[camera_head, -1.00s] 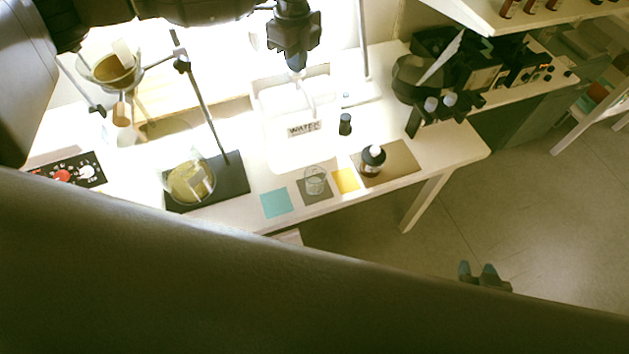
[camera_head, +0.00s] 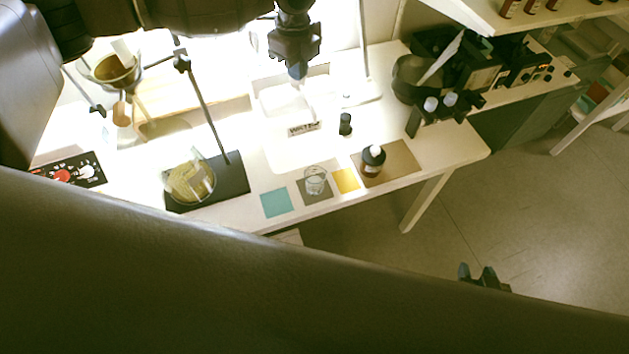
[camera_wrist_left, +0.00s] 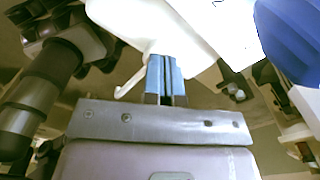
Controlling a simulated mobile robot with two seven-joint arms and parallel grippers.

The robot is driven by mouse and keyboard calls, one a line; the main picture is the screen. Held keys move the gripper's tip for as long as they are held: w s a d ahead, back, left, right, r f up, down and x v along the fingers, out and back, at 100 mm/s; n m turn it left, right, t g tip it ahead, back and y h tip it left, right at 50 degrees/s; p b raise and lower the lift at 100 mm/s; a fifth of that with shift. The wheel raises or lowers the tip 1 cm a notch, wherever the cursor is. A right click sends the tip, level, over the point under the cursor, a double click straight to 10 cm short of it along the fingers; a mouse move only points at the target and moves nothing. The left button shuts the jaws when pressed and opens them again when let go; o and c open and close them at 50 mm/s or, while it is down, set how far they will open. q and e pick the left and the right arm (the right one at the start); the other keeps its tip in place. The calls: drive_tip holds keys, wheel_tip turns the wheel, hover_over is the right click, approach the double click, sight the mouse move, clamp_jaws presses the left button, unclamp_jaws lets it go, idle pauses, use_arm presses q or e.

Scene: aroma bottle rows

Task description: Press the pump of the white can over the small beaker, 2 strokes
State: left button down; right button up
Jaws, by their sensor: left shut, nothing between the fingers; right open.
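The white can (camera_head: 290,152), labelled WATER, stands on the bright table, with its outline partly washed out. My left gripper (camera_head: 297,73) is shut and empty, pointing down at the can's top, where the pump is. The wrist view shows its blue fingertips (camera_wrist_left: 165,76) together against the white can (camera_wrist_left: 140,18), with a thin white spout (camera_wrist_left: 133,82) beside them. I cannot tell whether they touch the pump head. The small clear beaker (camera_head: 315,182) stands on a dark square in front of the can. My right gripper (camera_head: 476,275) is open at lower right, away from the table.
A dark bottle with a white cap (camera_head: 372,160) stands right of the beaker, and a small black vial (camera_head: 345,123) behind. A beaker of yellowish liquid (camera_head: 188,184) is on the black stand base at left. Teal (camera_head: 276,203) and yellow (camera_head: 346,180) squares flank the beaker.

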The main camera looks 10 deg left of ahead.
use_arm(q)
drive_tip(key=shift+r+p, duration=0.4)
drive_tip(key=shift+p, duration=0.25)
drive_tip(key=shift+r+p, duration=0.85)
drive_tip(key=shift+p, duration=0.2)
drive_tip(key=shift+r+p, duration=0.55)
drive_tip(key=shift+p, duration=0.2)
drive_tip(key=shift+f, duration=0.25)
drive_tip(key=shift+f, duration=0.35)
